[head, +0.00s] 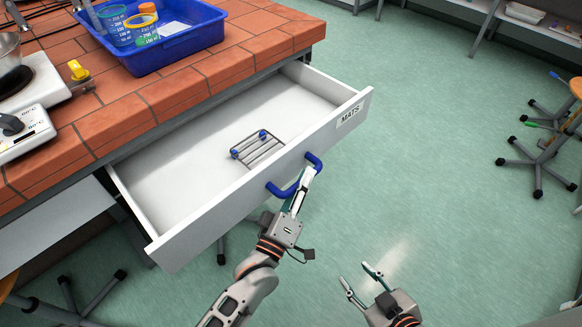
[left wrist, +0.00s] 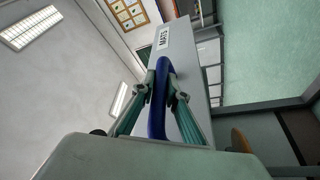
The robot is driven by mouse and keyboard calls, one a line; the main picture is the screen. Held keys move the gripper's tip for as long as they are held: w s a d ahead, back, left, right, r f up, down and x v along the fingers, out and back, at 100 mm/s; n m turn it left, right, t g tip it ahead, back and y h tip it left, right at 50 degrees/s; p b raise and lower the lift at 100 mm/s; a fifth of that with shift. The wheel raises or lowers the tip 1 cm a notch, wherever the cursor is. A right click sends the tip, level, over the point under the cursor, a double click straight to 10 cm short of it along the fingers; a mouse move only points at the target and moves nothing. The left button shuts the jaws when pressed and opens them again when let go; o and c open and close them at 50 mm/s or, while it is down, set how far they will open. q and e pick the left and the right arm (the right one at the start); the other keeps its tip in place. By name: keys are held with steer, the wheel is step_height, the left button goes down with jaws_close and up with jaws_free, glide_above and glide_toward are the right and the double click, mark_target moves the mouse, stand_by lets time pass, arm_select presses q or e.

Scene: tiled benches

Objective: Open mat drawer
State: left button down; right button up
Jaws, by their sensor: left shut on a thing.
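The mat drawer (head: 185,170) is pulled out from under the brick-tiled bench, with its white inside showing. A "MATS" label (head: 350,114) is on its front, and it also shows in the left wrist view (left wrist: 163,38). A wire rack with blue feet (head: 258,148) lies inside the drawer. My left gripper (head: 303,178) is shut on the blue drawer handle (head: 284,190). In the left wrist view the blue handle (left wrist: 157,110) passes between the two fingers. My right gripper (head: 360,279) is open and empty over the floor, right of the drawer.
A blue tray (head: 185,46) with beakers stands on the bench (head: 175,97). A white hotplate (head: 22,133) is at the left. Stool bases (head: 537,163) stand at the right. The green floor (head: 430,120) between is clear.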

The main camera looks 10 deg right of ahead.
arm_select(q)
steer(key=shift+s+d, duration=0.55)
steer(key=shift+s, duration=0.25)
steer(key=c, duration=2)
jaws_free()
steer(key=shift+a, duration=0.1)
steer(key=v, duration=1.2)
